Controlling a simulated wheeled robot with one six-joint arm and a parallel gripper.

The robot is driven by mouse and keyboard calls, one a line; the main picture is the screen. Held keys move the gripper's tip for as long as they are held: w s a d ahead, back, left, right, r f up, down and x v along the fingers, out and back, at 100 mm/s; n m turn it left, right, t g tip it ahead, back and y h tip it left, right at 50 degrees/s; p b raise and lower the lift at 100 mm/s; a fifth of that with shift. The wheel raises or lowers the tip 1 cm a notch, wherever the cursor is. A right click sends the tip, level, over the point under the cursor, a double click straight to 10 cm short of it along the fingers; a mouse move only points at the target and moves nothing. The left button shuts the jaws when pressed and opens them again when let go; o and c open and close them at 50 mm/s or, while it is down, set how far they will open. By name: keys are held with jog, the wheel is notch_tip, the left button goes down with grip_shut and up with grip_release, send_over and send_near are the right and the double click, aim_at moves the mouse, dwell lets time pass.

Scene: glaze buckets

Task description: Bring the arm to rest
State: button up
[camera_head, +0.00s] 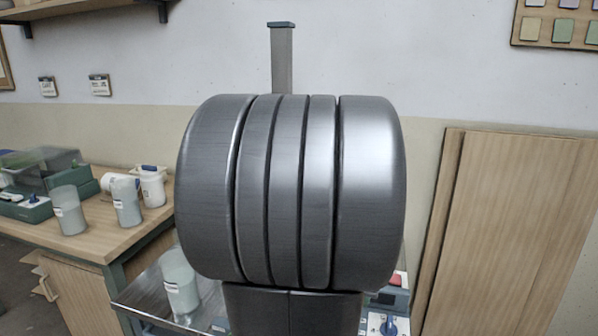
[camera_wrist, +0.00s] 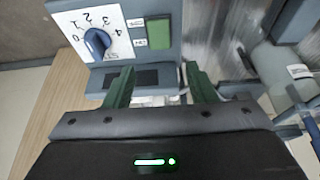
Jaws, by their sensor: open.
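My gripper (camera_wrist: 160,88) shows in the wrist view with its two green fingers apart and nothing held between them. Beyond the fingertips is a grey-blue control box (camera_wrist: 162,40) with a white dial plate, a blue knob (camera_wrist: 97,42) and a green switch (camera_wrist: 160,33). I cannot tell whether the fingers touch the box. In the head view, a large dark grey cylindrical part of my arm (camera_head: 290,190) fills the middle and hides what lies behind it. My gripper is not visible there.
A pale translucent bucket (camera_head: 180,283) stands on the metal surface (camera_head: 145,297) at lower left. The wooden table (camera_head: 110,238) holds several pale containers and a green-grey device (camera_head: 22,205). Wooden boards (camera_head: 515,230) lean at right. A blue knob (camera_head: 385,323) shows at the bottom.

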jog(key=b+x, duration=0.1)
jog(key=x, duration=0.7)
jog(key=shift+f, duration=0.1)
